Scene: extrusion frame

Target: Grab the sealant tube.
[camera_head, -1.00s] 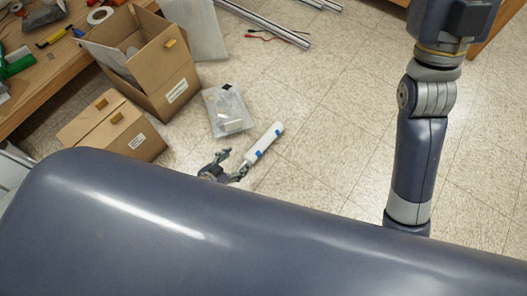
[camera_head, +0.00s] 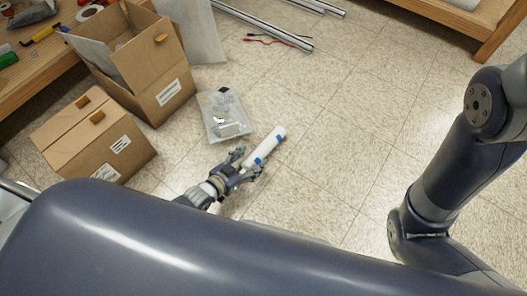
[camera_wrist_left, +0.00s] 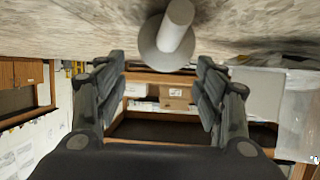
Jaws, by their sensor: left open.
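Whether a finger touches the tube cannot be told. My right gripper is out of view.
A clear bag (camera_head: 226,113) lies close above the tube. Two cardboard boxes, one open (camera_head: 158,75) and one closed (camera_head: 98,139), stand left. Metal bars (camera_head: 262,25) and red and black leads (camera_head: 270,42) lie farther back. The floor right of the tube is clear.

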